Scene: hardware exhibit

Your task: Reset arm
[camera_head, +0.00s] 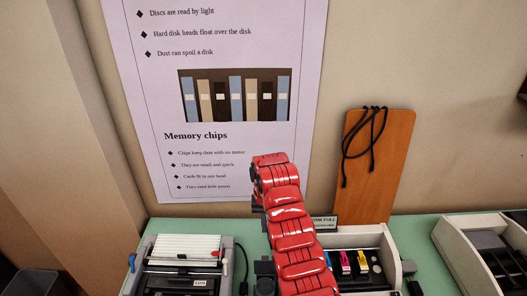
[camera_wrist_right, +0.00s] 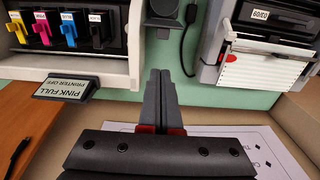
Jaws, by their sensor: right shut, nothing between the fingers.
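My right arm, in red segmented covers, rises from the bottom middle of the head view and bends over near the wall poster. Only dark parts of my right gripper show there, at the left of the arm's top end; its fingertips are not clear. In the right wrist view my right gripper (camera_wrist_right: 160,76) has its two dark fingers together with nothing between them. The fingers point at the green table top (camera_wrist_right: 187,98), between the ink cartridge printer (camera_wrist_right: 120,73) and the grey and white device (camera_wrist_right: 219,48). My left gripper is not in view.
The printer holds cartridges, including a magenta one (camera_head: 346,262), partly behind my arm. A sign (camera_head: 323,221) stands behind it. A brown board (camera_head: 388,150) with a black cord leans on the wall. A poster (camera_head: 225,40) hangs at the left. Another machine (camera_head: 462,247) stands at the right.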

